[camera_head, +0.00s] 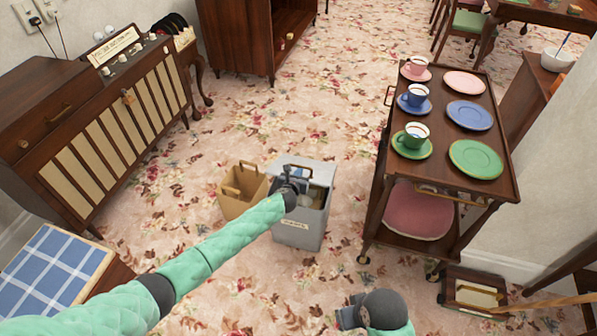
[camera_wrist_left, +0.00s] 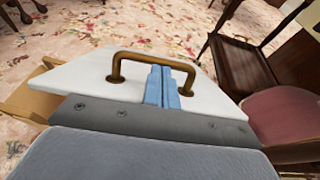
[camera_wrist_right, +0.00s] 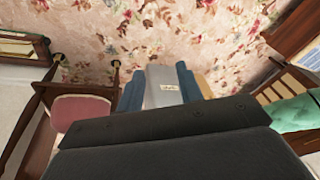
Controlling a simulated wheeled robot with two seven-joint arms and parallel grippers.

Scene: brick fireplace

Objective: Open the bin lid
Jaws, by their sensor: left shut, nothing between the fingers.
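The grey bin (camera_head: 298,232) with a small label on its front stands on the carpet. Its pale lid (camera_head: 308,165) shows behind my left gripper, and part of the bin's top right looks uncovered. In the left wrist view the white lid (camera_wrist_left: 85,75) carries a brass arched handle (camera_wrist_left: 150,56). My left gripper (camera_head: 296,174) is shut and empty, its blue fingertips (camera_wrist_left: 162,86) at the handle's arch; I cannot tell whether they touch it. My right gripper (camera_head: 345,318) is low at the front, open and empty; its blue fingers (camera_wrist_right: 160,88) frame the distant bin.
A tan open box (camera_head: 238,208) stands close to the bin's left. A wooden trolley (camera_head: 440,170) with cups and plates is at the right. A wooden cabinet (camera_head: 60,130) is at the left. Flowered carpet lies free behind the bin.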

